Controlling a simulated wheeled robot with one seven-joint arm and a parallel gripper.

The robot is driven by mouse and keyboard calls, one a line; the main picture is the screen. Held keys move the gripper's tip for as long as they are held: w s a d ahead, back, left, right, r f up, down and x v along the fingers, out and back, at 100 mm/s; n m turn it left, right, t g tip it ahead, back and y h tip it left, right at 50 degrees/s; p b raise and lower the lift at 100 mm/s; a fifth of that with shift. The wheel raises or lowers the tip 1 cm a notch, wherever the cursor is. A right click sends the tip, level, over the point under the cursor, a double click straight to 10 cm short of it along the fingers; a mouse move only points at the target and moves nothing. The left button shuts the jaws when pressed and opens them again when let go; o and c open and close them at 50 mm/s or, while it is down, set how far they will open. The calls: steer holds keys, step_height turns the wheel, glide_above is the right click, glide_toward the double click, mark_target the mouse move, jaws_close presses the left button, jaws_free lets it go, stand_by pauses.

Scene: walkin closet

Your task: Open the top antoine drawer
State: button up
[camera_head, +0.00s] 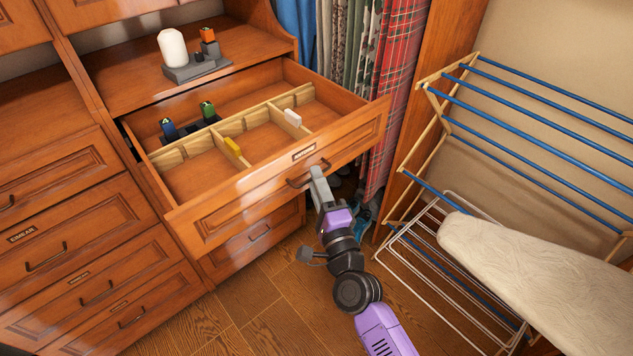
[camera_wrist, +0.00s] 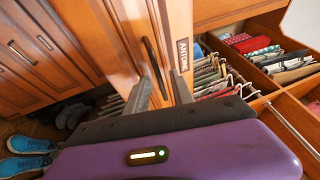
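The top antoine drawer (camera_head: 230,212) is pulled well out of the wooden cabinet in the head view. Its label reads ANTOINE in the wrist view (camera_wrist: 183,55). Its dark curved handle (camera_head: 300,182) is on the front panel, and it also shows in the wrist view (camera_wrist: 153,62). My gripper (camera_head: 318,172) is at the right part of this handle. In the wrist view my gripper (camera_wrist: 161,88) has its two fingers apart, with the handle's near end between them. I see no firm closure on the handle. Part of the handle is hidden behind a finger in the head view.
Wooden dividers (camera_head: 232,128) and small items sit inside the drawer. A candle (camera_head: 172,48) stands on the shelf above. Closed drawers (camera_head: 50,205) are at left. A drying rack (camera_head: 540,130) and ironing board (camera_head: 530,260) stand at right. Floor (camera_head: 240,320) is clear in front.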

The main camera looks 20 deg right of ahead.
steer(key=b+v, duration=0.1)
steer(key=v, duration=0.6)
steer(key=shift+s+b, duration=0.3)
steer(key=s+n+g+y, duration=0.1)
steer(key=s+n+g, duration=0.4)
steer(key=s+n, duration=1.4)
steer(key=s+r, duration=0.1)
steer(key=s, duration=1.5)
steer(key=shift+d+n+y, duration=0.3)
steer(key=shift+n+y, duration=0.1)
